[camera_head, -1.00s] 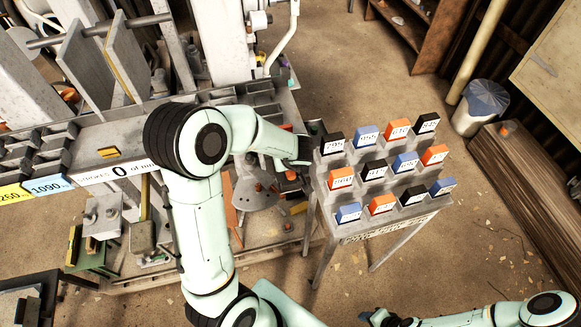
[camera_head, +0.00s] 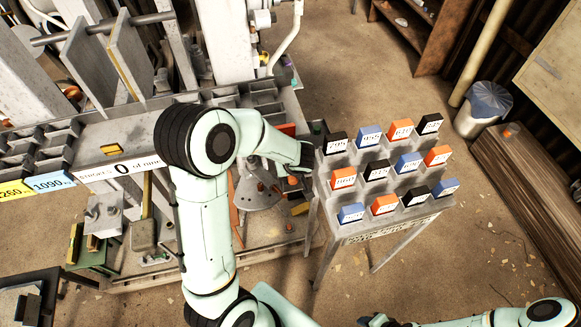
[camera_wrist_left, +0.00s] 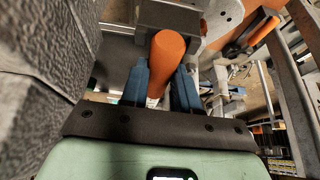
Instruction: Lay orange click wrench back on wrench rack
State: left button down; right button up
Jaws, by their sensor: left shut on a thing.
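The orange click wrench's handle (camera_wrist_left: 168,50) stands between the blue fingers of my left gripper (camera_wrist_left: 162,84) in the left wrist view. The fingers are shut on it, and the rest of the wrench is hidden. In the head view my left arm reaches over the bench's right end, with its dark wrist end beside the stepped stand; the fingers and the held wrench cannot be made out there. My right gripper (camera_head: 378,321) is at the bottom edge of the head view, far from the bench; its finger opening is unclear. I cannot tell for sure which part is the wrench rack.
A stepped stand (camera_head: 345,229) with orange, blue and black labelled blocks is right of my left wrist. Another orange-and-dark piece (camera_wrist_left: 262,32) lies at the upper right of the wrist view. A grey block (camera_wrist_left: 35,70) is close on the left there.

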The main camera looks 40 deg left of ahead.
pick_arm(q)
jog(key=c, duration=0.8)
grip_release()
jog(key=shift+o, duration=0.2)
jog(key=v, duration=1.3)
jog(key=shift+s+d+r, duration=0.1)
